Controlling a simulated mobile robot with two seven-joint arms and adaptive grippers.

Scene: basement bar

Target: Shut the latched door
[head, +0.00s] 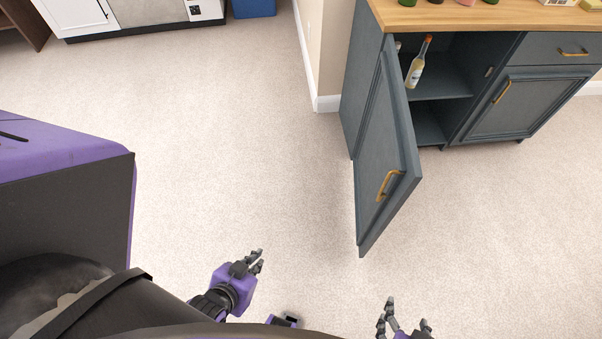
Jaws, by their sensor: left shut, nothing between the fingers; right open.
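The dark blue-grey cabinet door (377,155) stands wide open, swung out toward me on its left-side hinge. Its brass handle (388,185) is on the door's outer face near the free edge. The cabinet opening (441,85) behind it shows a shelf with a bottle on it. No latch can be made out clearly. My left gripper (257,261) is shut and empty, low over the carpet, left of and nearer to me than the door. My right gripper (404,319) is open and empty at the bottom edge, nearer to me than the door and apart from it.
A bottle (416,63) stands on the shelf near the opening. The neighbouring door (520,103) and the drawer (565,48) are closed. Several items stand on the wooden top (430,15). A wall corner (326,60) is left of the cabinet. The carpet (235,150) is clear.

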